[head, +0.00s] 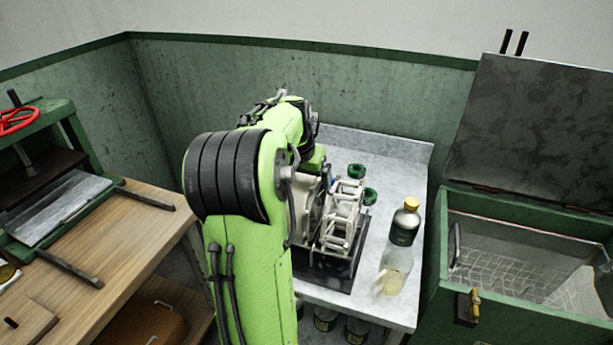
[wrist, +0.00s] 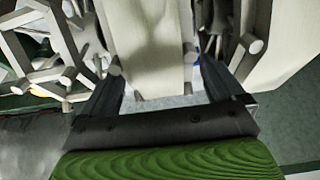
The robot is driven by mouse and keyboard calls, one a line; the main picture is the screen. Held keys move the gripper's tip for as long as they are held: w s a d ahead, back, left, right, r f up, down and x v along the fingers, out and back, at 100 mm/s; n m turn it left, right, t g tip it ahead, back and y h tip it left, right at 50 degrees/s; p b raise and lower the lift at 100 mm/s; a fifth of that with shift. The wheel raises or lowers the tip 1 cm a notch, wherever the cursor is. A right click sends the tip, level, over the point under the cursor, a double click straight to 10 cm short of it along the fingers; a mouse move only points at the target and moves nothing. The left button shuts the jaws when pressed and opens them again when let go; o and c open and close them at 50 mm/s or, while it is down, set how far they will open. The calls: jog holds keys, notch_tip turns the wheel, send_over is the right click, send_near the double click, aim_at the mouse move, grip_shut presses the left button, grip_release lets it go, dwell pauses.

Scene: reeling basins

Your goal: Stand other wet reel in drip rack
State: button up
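In the head view a white spoked reel (head: 345,212) stands upright on the black drip rack (head: 325,268) on the grey table. A second pale reel part (head: 312,205) shows just left of it, partly hidden by my green arm. My arm hides my gripper in the head view. In the wrist view my gripper (wrist: 160,72) has its two dark fingers well apart, one on each side of a broad pale slat (wrist: 150,40) of a reel. Whether the fingers press on the slat or its pegs is unclear. A spoked reel (wrist: 40,70) shows at left.
A bottle with a yellow cap (head: 405,222) stands on the table's right side, with a clear bottle (head: 395,270) before it. Dark green round items (head: 357,170) sit behind the reels. An open green basin (head: 520,250) is at right, a wooden bench (head: 120,235) at left.

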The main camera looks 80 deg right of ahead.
jog(key=shift+r, duration=0.1)
jog(key=p+v, duration=0.4)
jog(key=v, duration=1.1)
jog(key=shift+r, duration=0.3)
jog(key=w+a+f+n+t+y, duration=0.15)
jog(key=w+a+n, duration=0.4)
jog(key=a, duration=0.55)
jog(key=w+a+n+t+y, duration=0.1)
jog(key=w+a+n+t, duration=0.25)
jog(key=w+a, duration=0.5)
jog(key=s+a+f+n, duration=0.2)
jog(key=a+n, duration=0.1)
jog(key=a, duration=0.4)
jog(key=s+a+f+n+y, duration=0.1)
jog(key=s+a+f+n, duration=0.1)
jog(key=a, duration=0.4)
jog(key=s+a+f+n+t+y, duration=0.1)
jog(key=s+a+f+n, duration=0.1)
jog(key=a+n, duration=0.3)
jog(key=shift+s+a, duration=0.2)
jog(key=shift+a, duration=1.1)
